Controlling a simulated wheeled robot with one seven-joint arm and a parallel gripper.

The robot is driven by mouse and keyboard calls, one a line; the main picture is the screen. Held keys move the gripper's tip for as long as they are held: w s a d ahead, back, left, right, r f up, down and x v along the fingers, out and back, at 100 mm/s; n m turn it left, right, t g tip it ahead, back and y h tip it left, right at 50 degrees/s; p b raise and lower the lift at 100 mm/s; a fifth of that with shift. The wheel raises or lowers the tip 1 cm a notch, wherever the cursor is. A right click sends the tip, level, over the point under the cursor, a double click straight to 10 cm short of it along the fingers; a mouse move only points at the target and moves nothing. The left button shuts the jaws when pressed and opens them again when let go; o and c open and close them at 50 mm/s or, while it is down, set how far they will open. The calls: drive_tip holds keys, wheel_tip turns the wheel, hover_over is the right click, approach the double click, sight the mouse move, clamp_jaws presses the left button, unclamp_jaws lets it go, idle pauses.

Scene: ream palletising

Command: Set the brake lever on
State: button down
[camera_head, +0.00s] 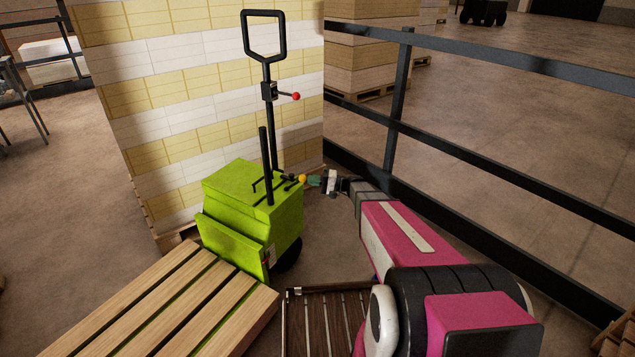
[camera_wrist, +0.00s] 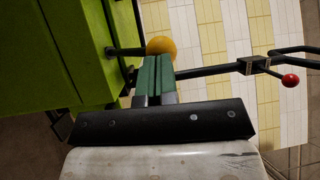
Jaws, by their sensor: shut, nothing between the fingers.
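The brake lever is a short dark rod with a yellow ball knob (camera_head: 302,179) on the right side of the green pallet truck (camera_head: 252,200). In the wrist view the yellow knob (camera_wrist: 161,46) is just beyond the fingertips, and its rod runs left to the green body (camera_wrist: 40,60). My gripper (camera_head: 314,181) has its green fingers shut together with nothing between them. In the wrist view my gripper (camera_wrist: 153,62) is right at the knob; I cannot tell whether they touch. A second lever with a red knob (camera_head: 296,96) sits higher on the black handle (camera_head: 266,62).
A wooden pallet (camera_head: 165,305) rests on the truck's forks at lower left. A tall stack of white and yellow reams (camera_head: 200,90) stands behind the truck. A dark railing (camera_head: 470,160) runs along the right. A dark slatted rack (camera_head: 325,320) lies in front.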

drive_tip(key=shift+a+r, duration=0.1)
drive_tip(key=shift+r, duration=0.05)
drive_tip(key=w+a+r+m+g+h, duration=0.1)
drive_tip(key=w+a+r+m+h, duration=0.2)
drive_tip(key=w+a+r+h, duration=0.1)
drive_tip(key=shift+w+a+r+g+h, duration=0.35)
drive_tip(key=shift+a+r+h, duration=0.55)
drive_tip(key=shift+a+h, duration=0.3)
drive_tip(key=shift+d+r, duration=0.1)
drive_tip(key=shift+r, duration=0.7)
drive_tip(key=v, duration=1.4)
